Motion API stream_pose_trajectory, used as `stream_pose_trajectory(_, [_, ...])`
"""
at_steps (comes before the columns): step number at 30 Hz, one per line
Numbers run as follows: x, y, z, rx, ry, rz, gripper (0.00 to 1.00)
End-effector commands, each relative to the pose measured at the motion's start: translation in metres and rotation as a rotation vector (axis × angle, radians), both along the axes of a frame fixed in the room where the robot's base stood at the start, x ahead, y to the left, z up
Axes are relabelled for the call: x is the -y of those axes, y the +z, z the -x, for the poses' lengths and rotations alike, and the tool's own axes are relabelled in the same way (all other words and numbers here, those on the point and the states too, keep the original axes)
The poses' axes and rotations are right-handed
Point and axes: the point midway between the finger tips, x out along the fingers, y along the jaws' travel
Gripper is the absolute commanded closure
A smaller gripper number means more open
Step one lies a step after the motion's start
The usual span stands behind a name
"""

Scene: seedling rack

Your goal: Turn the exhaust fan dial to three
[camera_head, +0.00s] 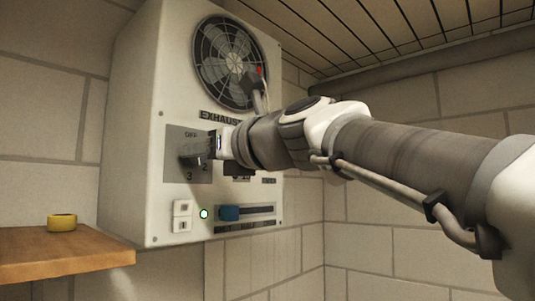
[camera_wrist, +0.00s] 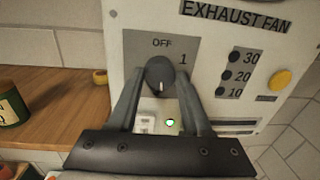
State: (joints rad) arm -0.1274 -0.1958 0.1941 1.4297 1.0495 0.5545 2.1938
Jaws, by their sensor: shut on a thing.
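The exhaust fan dial (camera_wrist: 160,73) is a dark round knob on a grey plate (camera_wrist: 203,51) of the white fan box (camera_head: 130,140). My gripper (camera_wrist: 158,66) is shut on the dial, one finger on each side. In the wrist view the dial's white mark points down, away from OFF. OFF shows above the dial and 1 to its upper right; the lower numerals are hidden there. In the head view my gripper (camera_head: 194,151) covers the dial, with 2 showing at its lower right and 3 directly below.
Below are white switches (camera_head: 182,215), a green light (camera_head: 204,214) and a blue slider (camera_head: 229,213). A yellow button (camera_wrist: 280,79) is at right. A wooden shelf (camera_head: 65,254) holds a yellow roll (camera_head: 62,222).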

Motion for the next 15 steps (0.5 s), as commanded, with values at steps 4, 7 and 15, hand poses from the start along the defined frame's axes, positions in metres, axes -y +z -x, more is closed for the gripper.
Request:
stream_pose_trajectory(4, [0.0006, -0.0007, -0.0009, -0.065, -0.002, -0.053, 1.00])
stream_pose_trajectory(7, [0.0002, -0.0007, -0.0007, -0.099, -0.001, -0.082, 1.00])
stream_pose_trajectory(15, [0.0000, -0.0009, -0.0006, -0.144, 0.000, -0.120, 1.00])
